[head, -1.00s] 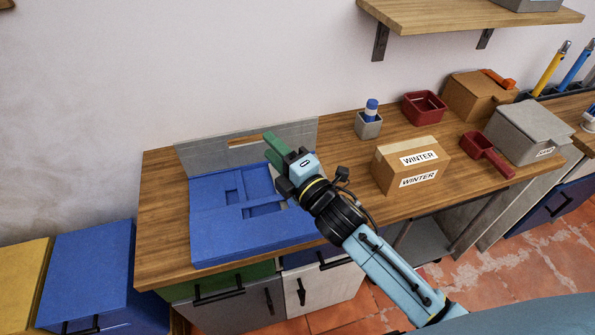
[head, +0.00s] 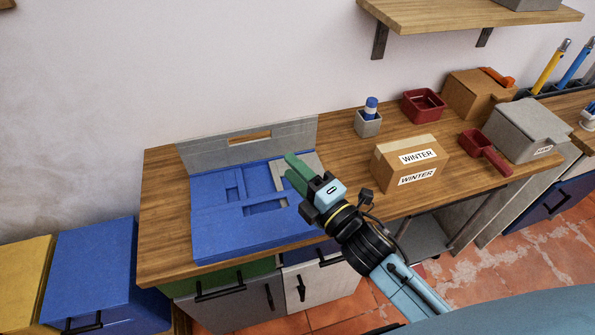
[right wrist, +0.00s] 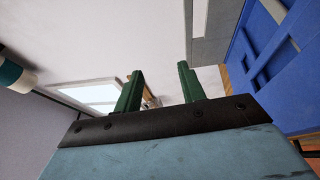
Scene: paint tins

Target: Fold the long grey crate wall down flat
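The long grey crate wall (head: 205,152) stands up along the back edge of the blue crate (head: 215,248), with a handle slot near its top. The blue crate's other parts lie low and flat on the wooden counter, and a grey piece (head: 281,177) lies flat at its right end. My right gripper (head: 289,164) is open and empty above the crate's right end, in front of the long wall and apart from it. In the right wrist view its green fingers are spread with nothing gripped; the grey wall (right wrist: 212,48) and blue crate (right wrist: 262,60) show at the right. My left gripper is out of view.
A WINTER box (head: 408,165), a grey cup with a blue-capped item (head: 368,123), a red bin (head: 424,105) and a red scoop (head: 484,150) stand right of the crate. The room wall is close behind; a shelf (head: 465,18) hangs above right.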

